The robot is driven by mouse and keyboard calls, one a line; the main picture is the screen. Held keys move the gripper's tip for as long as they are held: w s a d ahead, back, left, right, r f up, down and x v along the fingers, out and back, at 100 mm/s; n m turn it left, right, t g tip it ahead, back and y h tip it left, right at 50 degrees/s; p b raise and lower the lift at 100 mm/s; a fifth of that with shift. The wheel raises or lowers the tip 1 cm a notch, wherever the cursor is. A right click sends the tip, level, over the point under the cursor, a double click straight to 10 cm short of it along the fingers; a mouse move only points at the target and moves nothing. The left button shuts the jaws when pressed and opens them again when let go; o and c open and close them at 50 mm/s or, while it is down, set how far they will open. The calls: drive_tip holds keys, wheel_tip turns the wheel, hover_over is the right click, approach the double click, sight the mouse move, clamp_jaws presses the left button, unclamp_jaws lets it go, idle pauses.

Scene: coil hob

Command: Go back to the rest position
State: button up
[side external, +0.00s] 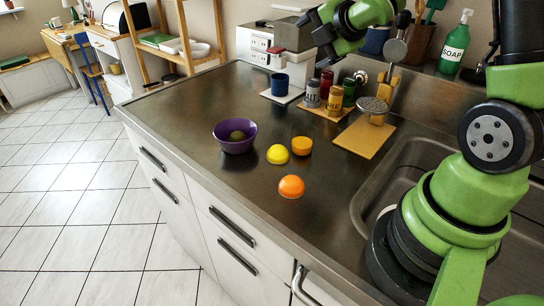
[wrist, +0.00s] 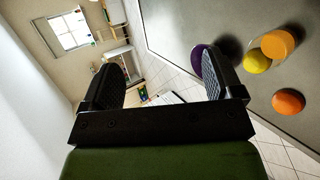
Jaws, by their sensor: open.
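My gripper (wrist: 165,68) is open and empty in the wrist view, with its two dark fingers apart and the room behind them. In the side external view my gripper (side external: 317,26) is high at the top, above the back of the counter and clear of everything on it. The bowl is partly hidden by a finger in the wrist view.
A coffee machine with a blue mug (side external: 279,84) stands at the back. Several spice jars (side external: 334,100) stand on a board beside a wooden board (side external: 364,138). A sink (side external: 420,165) and a green soap bottle (side external: 454,48) are at right. The counter's front is clear.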

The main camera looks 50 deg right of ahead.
drive_tip(key=s+a+r+m+g+y, duration=0.1)
drive_tip(key=s+a+r+m+y, duration=0.1)
drive_tip(key=s+a+m, duration=0.6)
drive_tip(key=s+a+r+m+g+y, duration=0.2)
drive_tip(key=s+a+r+m, duration=0.3)
drive_tip(key=s+a+m, duration=0.4)
drive_tip(key=s+m, duration=0.2)
drive_tip(key=m, duration=0.1)
drive_tip(key=shift+a+r+m, duration=0.15)
drive_tip(key=shift+r+m, duration=0.15)
